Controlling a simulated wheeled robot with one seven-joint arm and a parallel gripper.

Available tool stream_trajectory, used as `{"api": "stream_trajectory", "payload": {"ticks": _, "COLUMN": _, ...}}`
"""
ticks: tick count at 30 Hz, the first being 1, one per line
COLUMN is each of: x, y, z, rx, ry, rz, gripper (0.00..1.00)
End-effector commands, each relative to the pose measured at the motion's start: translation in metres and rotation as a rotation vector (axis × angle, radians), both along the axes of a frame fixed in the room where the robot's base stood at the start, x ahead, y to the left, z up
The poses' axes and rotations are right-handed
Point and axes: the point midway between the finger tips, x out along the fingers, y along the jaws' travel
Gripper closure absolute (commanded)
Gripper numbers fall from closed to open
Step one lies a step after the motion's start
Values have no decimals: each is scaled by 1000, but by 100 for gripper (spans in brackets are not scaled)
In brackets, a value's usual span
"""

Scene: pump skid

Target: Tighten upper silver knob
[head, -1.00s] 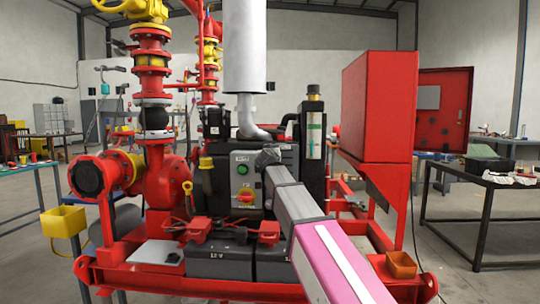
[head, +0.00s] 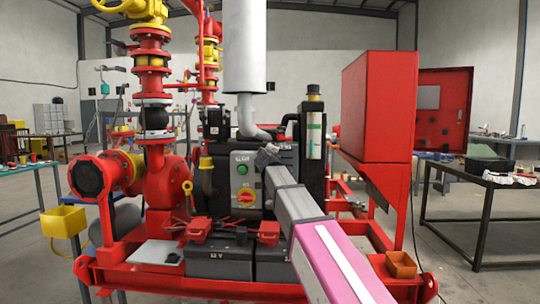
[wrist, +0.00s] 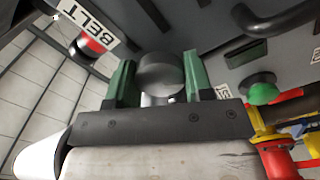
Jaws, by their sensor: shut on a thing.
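The upper silver knob (wrist: 161,72) shows in the wrist view as a round grey knob on the dark control panel (wrist: 222,30). My gripper (wrist: 157,80) has its green fingers on either side of the knob and is shut on it. In the head view my gripper (head: 267,156) is at the upper right of the panel (head: 236,155), and it hides the knob there.
A green button (head: 242,170) and a red and yellow switch (head: 245,197) sit on the panel left of my gripper. The wrist view shows a red button (wrist: 90,44) by a "BELT" label (wrist: 100,20). A grey exhaust pipe (head: 246,117) stands above.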

Motion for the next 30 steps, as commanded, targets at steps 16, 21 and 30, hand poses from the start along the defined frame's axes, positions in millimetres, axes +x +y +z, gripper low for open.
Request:
{"api": "stream_trajectory", "payload": {"ticks": 16, "x": 0, "y": 1, "z": 0, "rx": -430, "ry": 14, "rz": 1, "gripper": 76}}
{"api": "stream_trajectory", "payload": {"ticks": 21, "x": 0, "y": 1, "z": 0, "rx": -499, "ry": 17, "rz": 1, "gripper": 76}}
{"api": "stream_trajectory", "payload": {"ticks": 30, "x": 0, "y": 1, "z": 0, "rx": -547, "ry": 19, "rz": 1, "gripper": 76}}
